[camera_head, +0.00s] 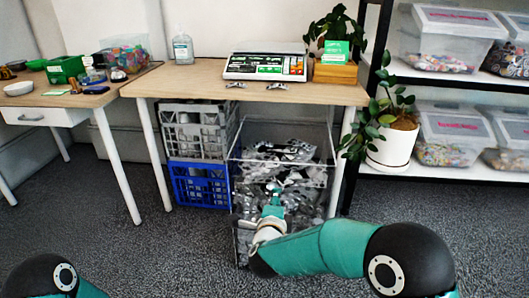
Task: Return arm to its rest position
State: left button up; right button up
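My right arm comes in from the lower right, teal with a black joint. It reaches toward the clear bin (240,165) under the table. My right gripper (273,208) is small in the picture, in front of or over the grey pieces (290,170) in that bin. Its fingers are hard to make out against the pieces, so I cannot tell whether they are apart or hold anything. Of my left arm only a black and teal part shows at the lower left corner; its gripper is out of the picture.
A wooden table (200,86) carries a scale (265,66), a bottle (182,47) and two small grey parts. Under it, a grey crate (196,131) stands on a blue crate (199,185). A potted plant (393,147) and shelf stand right. The carpet (110,240) at left is clear.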

jog(key=s+d+f+g+h, duration=0.1)
jog(key=s+d+f+g, duration=0.2)
jog(key=d+f, duration=0.95)
jog(key=s+d+f+n+g+y+p, duration=0.1)
jog(key=s+d+f+n+g+y, duration=0.2)
jog(key=s+f, duration=0.55)
jog(key=s+a+f+n+g+y, duration=0.25)
jog(key=s+n, duration=0.25)
jog(key=s, duration=0.3)
jog(key=s+a+f+n+g+y, duration=0.1)
jog(key=s+a+f+n+g, duration=0.35)
jog(key=s, duration=0.45)
jog(key=s+a+f+n+g+y, duration=0.2)
jog(key=s+a+f+n, duration=0.1)
jog(key=s+n, duration=0.4)
notch_tip(320, 180, up, 38)
jog(key=m+p, duration=0.1)
jog(key=p, duration=3.7)
jog(key=shift+s, duration=0.35)
